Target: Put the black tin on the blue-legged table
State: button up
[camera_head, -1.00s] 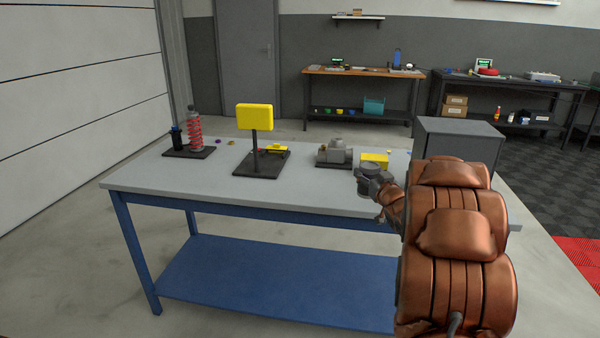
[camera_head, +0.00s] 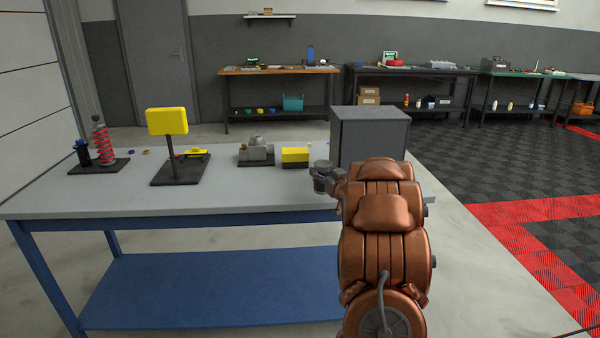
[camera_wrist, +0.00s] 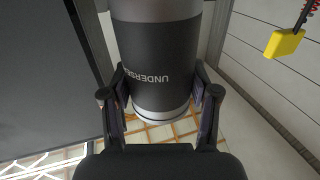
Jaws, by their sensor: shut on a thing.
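The black tin (camera_wrist: 158,55) is a dark cylinder with pale metal ends and upside-down white lettering beginning "UNDERSE". It fills the middle of the wrist view. My gripper (camera_wrist: 160,105) is shut on it, with one finger on each side. In the head view my gripper (camera_head: 323,178) appears small at the right part of the blue-legged table (camera_head: 90,200), in front of the grey cabinet. I cannot tell its height over the grey top, and the tin is hard to make out there.
On the table stand a red spring unit (camera_head: 104,145), a yellow sign (camera_head: 167,121) on a dark base, a grey metal part (camera_head: 257,151) and a yellow block (camera_head: 295,156). The grey cabinet (camera_head: 368,133) rises at the right. The front left tabletop is bare.

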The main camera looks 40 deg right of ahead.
aim_at(321, 186)
jog(key=shift+w+d+f+p, duration=0.25)
jog(key=shift+w+f, duration=0.45)
jog(key=shift+w, duration=0.75)
jog(key=shift+w+d+f+p, duration=0.2)
jog(key=shift+w+f, duration=0.45)
jog(key=shift+w, duration=0.75)
jog(key=shift+w+d+f+p, duration=0.25)
jog(key=shift+w+f, duration=0.45)
jog(key=shift+w, duration=0.75)
jog(key=shift+f, duration=0.1)
jog(key=o, duration=1.5)
jog(key=shift+f, duration=0.1)
jog(key=shift+s, duration=0.1)
jog(key=shift+b+v, duration=0.85)
jog(key=shift+v, duration=5.05)
jog(key=shift+a+r, duration=0.1)
jog(key=shift+r, duration=0.15)
